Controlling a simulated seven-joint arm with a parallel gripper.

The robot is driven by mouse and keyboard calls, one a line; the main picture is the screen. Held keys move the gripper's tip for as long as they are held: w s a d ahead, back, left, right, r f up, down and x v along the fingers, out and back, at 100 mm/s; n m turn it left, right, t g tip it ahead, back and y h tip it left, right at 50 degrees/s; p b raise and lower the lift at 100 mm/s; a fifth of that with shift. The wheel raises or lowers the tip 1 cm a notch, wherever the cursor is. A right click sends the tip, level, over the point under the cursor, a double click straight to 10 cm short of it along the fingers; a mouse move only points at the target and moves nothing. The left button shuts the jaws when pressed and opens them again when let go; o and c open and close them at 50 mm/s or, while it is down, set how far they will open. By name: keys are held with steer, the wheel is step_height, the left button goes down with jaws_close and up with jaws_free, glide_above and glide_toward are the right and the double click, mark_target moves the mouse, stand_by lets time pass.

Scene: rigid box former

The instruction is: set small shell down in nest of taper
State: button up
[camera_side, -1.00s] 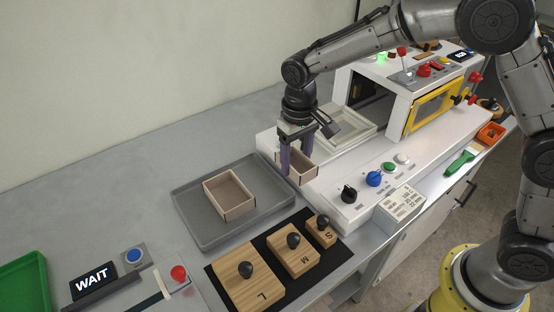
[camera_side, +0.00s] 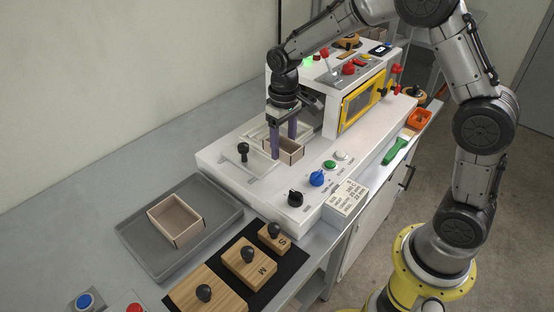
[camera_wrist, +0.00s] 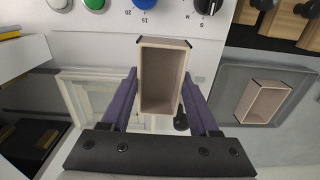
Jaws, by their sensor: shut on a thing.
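The small shell (camera_side: 291,150), an open pale box with brown walls, is gripped between my gripper's purple fingers (camera_side: 283,140). In the wrist view the shell (camera_wrist: 160,82) sits between the two fingers (camera_wrist: 162,100), its open side facing the camera. My gripper is shut on its walls and holds it over the machine's white bed. A pale stepped frame, which looks like the nest of the taper (camera_wrist: 88,73), lies left of the shell in the wrist view. In the side view it is partly hidden by the gripper and shell. I cannot tell the shell's exact height above the bed.
A larger open shell (camera_side: 178,221) rests on the grey tray (camera_side: 135,232). Wooden blocks with black knobs (camera_side: 248,262) stand on a black mat. A black knob (camera_side: 243,150) rises from the bed. The yellow-framed housing (camera_side: 362,100) stands close behind at the right.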

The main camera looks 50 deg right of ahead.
steer(key=m, duration=0.3)
steer(key=shift+s+r, duration=0.1)
steer(key=shift+s, duration=0.3)
steer(key=m, duration=0.2)
steer(key=r+m, duration=0.1)
steer(key=shift+s+d+r+m, duration=0.1)
steer(key=shift+s+d+m, duration=0.1)
steer(key=shift+s+m, duration=0.15)
steer(key=s+d+r+m, duration=0.2)
steer(key=d+r+m, duration=0.5)
steer(key=m, duration=0.4)
steer(key=w+f, duration=0.2)
steer(key=w, duration=0.2)
steer(key=w+d+f, duration=0.1)
steer(key=w+f, duration=0.2)
steer(key=w, duration=0.1)
steer(key=w+f, duration=0.2)
steer(key=w, duration=0.2)
steer(key=shift+w+d+f, duration=0.15)
steer(key=shift+w+f, duration=0.15)
steer(key=shift+f, duration=0.1)
steer(key=shift+w+f, duration=0.25)
steer(key=shift+f, duration=0.1)
steer(key=shift+w+d+f, duration=0.1)
steer(key=shift+f, duration=1.55)
